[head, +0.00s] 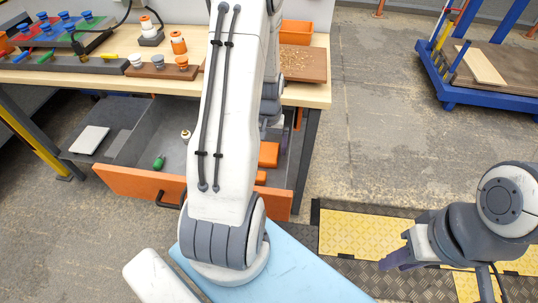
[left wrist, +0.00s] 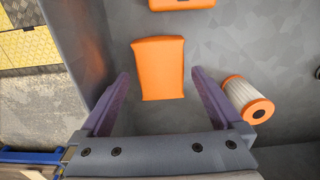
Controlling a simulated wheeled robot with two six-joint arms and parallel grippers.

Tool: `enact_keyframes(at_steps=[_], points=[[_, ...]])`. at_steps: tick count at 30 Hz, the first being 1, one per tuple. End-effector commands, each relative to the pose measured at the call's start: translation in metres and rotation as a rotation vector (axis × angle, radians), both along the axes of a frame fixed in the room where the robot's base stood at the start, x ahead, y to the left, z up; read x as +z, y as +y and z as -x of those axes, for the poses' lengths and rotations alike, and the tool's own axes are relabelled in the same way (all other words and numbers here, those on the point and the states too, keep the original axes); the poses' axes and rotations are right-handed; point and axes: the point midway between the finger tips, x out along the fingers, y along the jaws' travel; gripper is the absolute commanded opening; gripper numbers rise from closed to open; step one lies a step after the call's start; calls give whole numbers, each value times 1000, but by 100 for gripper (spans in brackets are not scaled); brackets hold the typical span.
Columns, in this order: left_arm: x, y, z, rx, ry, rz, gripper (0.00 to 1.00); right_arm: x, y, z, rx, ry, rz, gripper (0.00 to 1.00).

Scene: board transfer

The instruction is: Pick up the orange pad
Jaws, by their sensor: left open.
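An orange pad (left wrist: 158,68) lies flat on the grey floor of the open drawer. In the left wrist view it sits ahead of my left gripper (left wrist: 159,84), in the gap between the two purple fingers. The fingers are open and empty. In the head view an orange pad (head: 269,154) shows just right of my left arm, and that arm hides most of my left gripper. A second orange piece (left wrist: 182,4) is cut off at the top of the wrist view. My right gripper (head: 396,260) hangs at the right, away from the drawer; its finger gap is unclear.
An orange-ended white cylinder (left wrist: 248,98) lies beside the right finger in the wrist view. The drawer's orange front (head: 125,186) and grey side walls bound the space. A green item (head: 159,162) is in the drawer's left part. The workbench (head: 110,76) is above it.

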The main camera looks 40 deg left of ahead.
Motion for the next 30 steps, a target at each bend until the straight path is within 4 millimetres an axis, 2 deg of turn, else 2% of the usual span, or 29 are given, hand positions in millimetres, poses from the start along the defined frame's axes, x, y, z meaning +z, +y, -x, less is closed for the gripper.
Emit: enact_keyframes(at_steps=[3, 11, 15, 17, 25, 30], points=[[-13, 0, 0, 0, 0, 0, 100, -2, 0, 0, 0, 0, 0, 29], [-14, 1, 0, 1, -2, -1, 100, -2, 0, 0, 0, 0, 0, 29], [-14, 1, 0, 1, -2, -1, 46, -2, 0, 0, 0, 0, 0, 29], [-14, 1, 0, 1, -2, -1, 27, -2, 0, 0, 0, 0, 0, 29], [-11, 1, 0, 1, -3, -2, 26, -1, 0, 0, 0, 0, 0, 29], [14, 1, -1, 1, -5, -3, 26, 3, 0, 0, 0, 0, 0, 29]])
